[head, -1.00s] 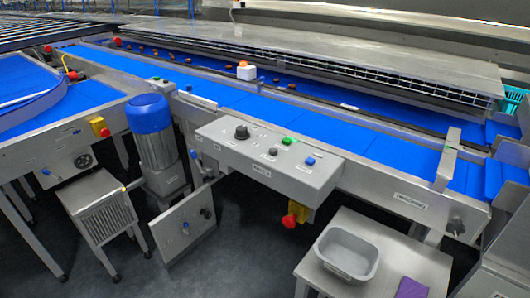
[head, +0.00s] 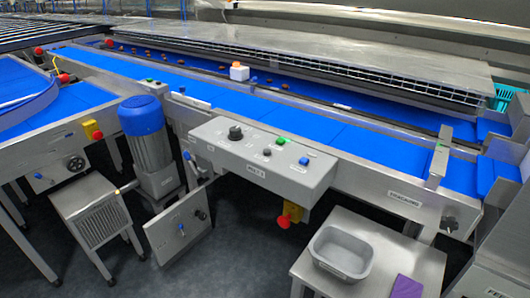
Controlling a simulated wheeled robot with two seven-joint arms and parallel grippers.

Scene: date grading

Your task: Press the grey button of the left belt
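A grey control box (head: 225,153) is fixed to the front of the long blue belt (head: 265,107). On its top are a black knob (head: 235,133), a green button (head: 280,141), a blue button (head: 304,161) and a small dark grey control (head: 267,152). I cannot tell whether that small control is the grey button. The labels are too small to read. Another blue belt (head: 75,104) stands at the left, with a red stop button on a yellow box (head: 93,130) and a black handwheel (head: 76,164). No grey button is clear there. Neither gripper is in view.
A blue-topped motor (head: 141,115) and an open panel door (head: 180,228) stand below the belts. A grey tub (head: 343,250) and a purple cloth (head: 407,287) are on a metal table at the front right. Several dates lie on the back belt. Grey floor shows at the front.

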